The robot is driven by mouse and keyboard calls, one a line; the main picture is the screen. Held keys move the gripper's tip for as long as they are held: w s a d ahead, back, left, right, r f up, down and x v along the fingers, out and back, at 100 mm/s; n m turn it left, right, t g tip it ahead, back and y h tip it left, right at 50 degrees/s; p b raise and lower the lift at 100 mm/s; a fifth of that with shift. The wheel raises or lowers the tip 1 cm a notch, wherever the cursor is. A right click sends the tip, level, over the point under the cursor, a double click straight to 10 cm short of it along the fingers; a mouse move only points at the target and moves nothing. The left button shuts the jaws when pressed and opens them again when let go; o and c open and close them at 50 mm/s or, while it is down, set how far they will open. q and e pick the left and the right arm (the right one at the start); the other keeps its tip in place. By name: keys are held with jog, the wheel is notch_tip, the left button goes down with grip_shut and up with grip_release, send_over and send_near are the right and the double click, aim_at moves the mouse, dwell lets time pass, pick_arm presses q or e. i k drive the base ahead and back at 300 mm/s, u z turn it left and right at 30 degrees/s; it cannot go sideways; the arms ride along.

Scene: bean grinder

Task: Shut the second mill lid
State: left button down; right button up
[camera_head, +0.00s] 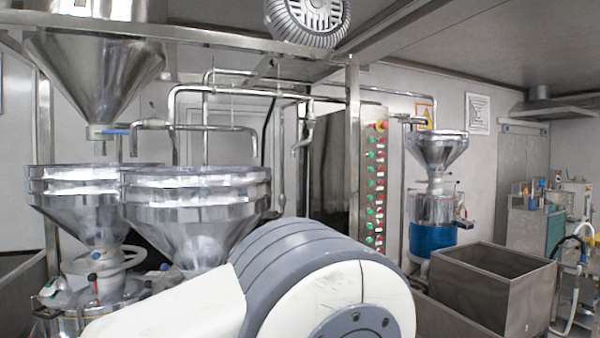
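Two steel mills with wide funnel hoppers stand side by side at the left. The left hopper (92,205) is partly overlapped by the nearer hopper (197,215) to its right. Both have thick, shiny, banded rims, and I cannot tell whether a lid lies on either. A third mill with a smaller hopper (437,150) and a blue band (432,240) stands farther back at the right. Which is the second mill is not clear from this view. My white and grey arm link fills the lower middle and hides the near mill's lower part. Neither gripper shows.
A large steel cone (95,75) hangs above the left mills, with pipes (240,92) beside it. A control cabinet (345,170) with red and green buttons stands in the middle. An open steel bin (490,290) is at the lower right.

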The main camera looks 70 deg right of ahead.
aim_at(197, 216)
jog(key=z, duration=0.9)
jog(key=i, duration=0.8)
jog(key=z, duration=1)
